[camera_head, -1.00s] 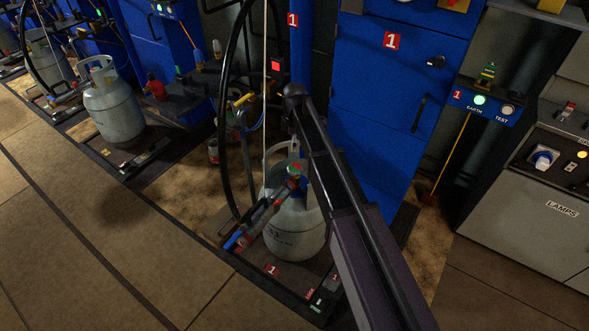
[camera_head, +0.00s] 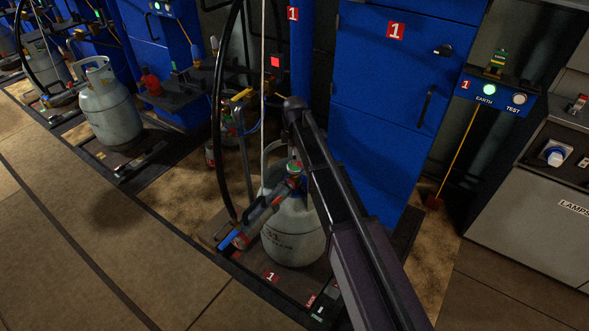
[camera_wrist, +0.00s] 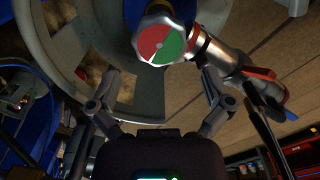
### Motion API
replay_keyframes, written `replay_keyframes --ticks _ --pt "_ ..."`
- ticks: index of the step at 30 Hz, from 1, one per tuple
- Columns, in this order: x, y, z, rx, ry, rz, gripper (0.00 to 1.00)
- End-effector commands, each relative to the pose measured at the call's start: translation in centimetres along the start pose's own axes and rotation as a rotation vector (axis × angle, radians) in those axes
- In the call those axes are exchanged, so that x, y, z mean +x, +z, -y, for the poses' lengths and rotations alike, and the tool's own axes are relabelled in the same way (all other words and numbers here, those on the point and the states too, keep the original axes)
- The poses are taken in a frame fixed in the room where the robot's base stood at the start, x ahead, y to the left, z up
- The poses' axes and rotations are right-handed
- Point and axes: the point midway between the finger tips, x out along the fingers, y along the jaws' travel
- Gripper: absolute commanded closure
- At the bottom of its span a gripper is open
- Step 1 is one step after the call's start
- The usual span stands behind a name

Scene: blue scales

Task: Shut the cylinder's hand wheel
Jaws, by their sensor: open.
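The grey gas cylinder (camera_head: 293,240) stands upright on the scale platform at station 1, partly hidden behind my arm. Its hand wheel (camera_wrist: 163,40), with a red and green face and a pale ridged rim, shows in the wrist view at top centre; in the head view it is small (camera_head: 294,168). A metal filling coupling (camera_wrist: 215,55) with a red lever sits beside the wheel. My gripper (camera_wrist: 160,78) is open and empty. Its fingers are spread to the left and right, just below the wheel in the wrist view, apart from it. In the head view the fingers cannot be made out.
The cylinder's collar (camera_wrist: 60,75) curves close by my left finger in the wrist view. A black hose (camera_head: 216,110) and a pale cord hang by the cylinder. A blue cabinet (camera_head: 385,130) stands behind. Another cylinder (camera_head: 108,108) is at left. The front floor is open.

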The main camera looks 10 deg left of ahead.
Motion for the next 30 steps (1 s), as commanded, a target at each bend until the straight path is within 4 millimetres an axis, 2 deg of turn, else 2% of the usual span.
replay_keyframes --ticks 3,15,30 --pt "1.4 0.0 0.0 0.000 0.000 0.000 0.00" --pt "4.0 0.0 0.0 0.000 0.000 0.000 0.00" --pt "4.5 0.0 0.0 0.000 0.000 0.000 0.00"
